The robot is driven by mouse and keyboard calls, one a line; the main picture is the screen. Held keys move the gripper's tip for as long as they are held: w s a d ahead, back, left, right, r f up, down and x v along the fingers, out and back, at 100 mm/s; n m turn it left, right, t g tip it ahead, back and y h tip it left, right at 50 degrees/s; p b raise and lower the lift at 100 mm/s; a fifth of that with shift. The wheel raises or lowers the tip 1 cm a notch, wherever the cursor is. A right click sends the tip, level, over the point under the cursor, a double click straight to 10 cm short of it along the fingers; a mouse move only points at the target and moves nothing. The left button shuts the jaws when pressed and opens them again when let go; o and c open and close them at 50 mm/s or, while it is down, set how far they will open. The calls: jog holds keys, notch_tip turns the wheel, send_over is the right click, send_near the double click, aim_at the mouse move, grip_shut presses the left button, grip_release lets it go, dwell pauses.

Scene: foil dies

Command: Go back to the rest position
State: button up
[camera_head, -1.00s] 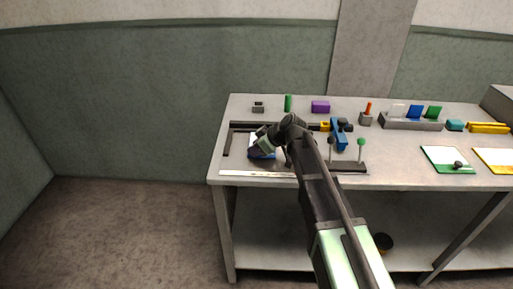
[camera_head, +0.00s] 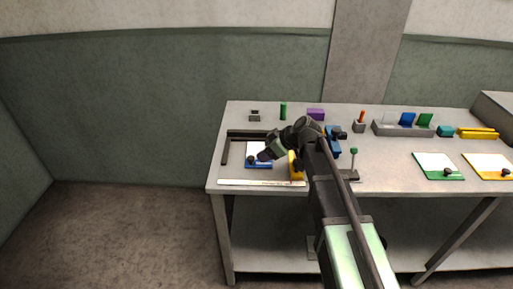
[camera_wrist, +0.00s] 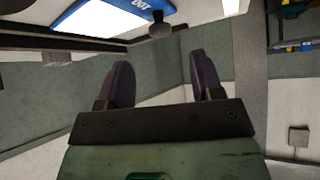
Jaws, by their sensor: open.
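My gripper (camera_head: 267,155) is at the left end of the work table in the head view, over or beside a blue-edged white plate (camera_head: 254,149) with a dark knob. In the wrist view my gripper (camera_wrist: 162,78) has its two dark purple fingers spread, with nothing between them. The blue-edged plate (camera_wrist: 100,18) shows at the top of the wrist view, with white lettering and the dark knob (camera_wrist: 160,27), apart from the fingers. My arm hides part of the table in the head view.
A dark frame (camera_head: 224,152) borders the blue-edged plate. A yellow piece (camera_head: 295,166) and a blue block (camera_head: 333,148) stand near my arm. Green-edged (camera_head: 432,165) and yellow-edged (camera_head: 486,164) plates lie to the right. A purple block (camera_head: 316,113) is behind.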

jog(key=p+v, duration=0.1)
jog(key=v, duration=0.2)
jog(key=shift+s+d+r, duration=0.1)
jog(key=shift+d+r, duration=0.05)
jog(key=shift+d, duration=0.05)
jog(key=s+d+f+m+g+h, duration=0.1)
jog(key=s+d+m+h, duration=0.3)
jog(key=s, duration=0.7)
jog(key=s+d+f+m+g+h, duration=0.2)
jog(key=s+d+f+m+h, duration=0.1)
jog(key=s+d+m, duration=0.6)
jog(key=shift+s+d+f+g+h+p, duration=0.3)
jog(key=shift+s+h, duration=0.3)
jog(key=shift+s, duration=0.5)
jog(key=shift+a, duration=0.1)
